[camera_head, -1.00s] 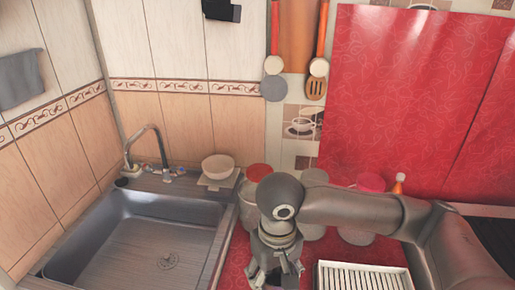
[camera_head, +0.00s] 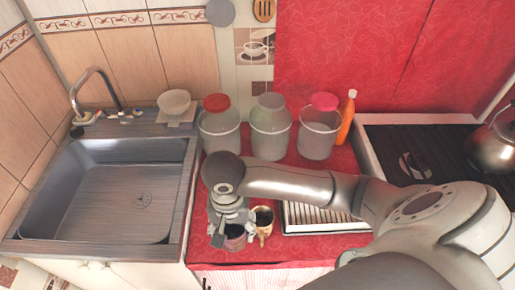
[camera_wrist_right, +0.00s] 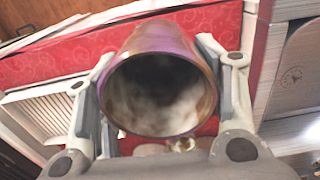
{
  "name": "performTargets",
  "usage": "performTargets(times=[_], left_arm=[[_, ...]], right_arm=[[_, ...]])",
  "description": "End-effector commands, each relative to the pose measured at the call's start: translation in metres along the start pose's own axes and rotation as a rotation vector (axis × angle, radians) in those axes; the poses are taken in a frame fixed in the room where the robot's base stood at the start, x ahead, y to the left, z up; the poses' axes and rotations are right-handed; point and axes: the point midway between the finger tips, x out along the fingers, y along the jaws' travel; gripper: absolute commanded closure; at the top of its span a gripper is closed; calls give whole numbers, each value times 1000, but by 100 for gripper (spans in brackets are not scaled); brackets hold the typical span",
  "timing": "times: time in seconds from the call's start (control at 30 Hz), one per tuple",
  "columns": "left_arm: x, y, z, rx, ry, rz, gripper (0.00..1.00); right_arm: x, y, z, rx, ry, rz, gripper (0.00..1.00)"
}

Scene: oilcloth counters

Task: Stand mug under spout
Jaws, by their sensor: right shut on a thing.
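A purple-brown mug (camera_head: 235,244) is between the fingers of my right gripper (camera_head: 234,232), at the counter's front left, beside the sink. In the right wrist view the mug (camera_wrist_right: 160,80) fills the space between the gripper's two fingers (camera_wrist_right: 160,92), its round opening facing the camera. The gripper is shut on it. Whether the mug touches the counter cannot be told. The spout (camera_head: 98,76) is a curved metal tap at the sink's back left, well away from the mug. My left gripper is not in view.
A gold-coloured mug (camera_head: 263,226) with dark contents stands just right of the gripper. The empty sink (camera_head: 120,190) lies to the left. Jars (camera_head: 219,130) stand behind, with a white bowl (camera_head: 174,102) to their left. A ribbed rack (camera_head: 315,219) lies right.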

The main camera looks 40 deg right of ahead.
Motion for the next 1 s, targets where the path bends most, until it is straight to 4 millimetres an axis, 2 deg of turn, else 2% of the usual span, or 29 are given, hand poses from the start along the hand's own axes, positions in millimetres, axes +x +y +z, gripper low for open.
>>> performTargets(times=[0.13,0.47,0.6,0.8,1.0], left_arm=[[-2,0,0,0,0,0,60],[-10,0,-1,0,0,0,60],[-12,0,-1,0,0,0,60],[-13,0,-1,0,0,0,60],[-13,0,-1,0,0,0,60]], right_arm=[[6,-3,-18,5,3,3,72],[36,-18,-88,3,2,1,72],[61,-21,-108,2,0,3,72],[85,-26,-127,-1,0,0,72],[95,-28,-135,-1,1,-1,72]])
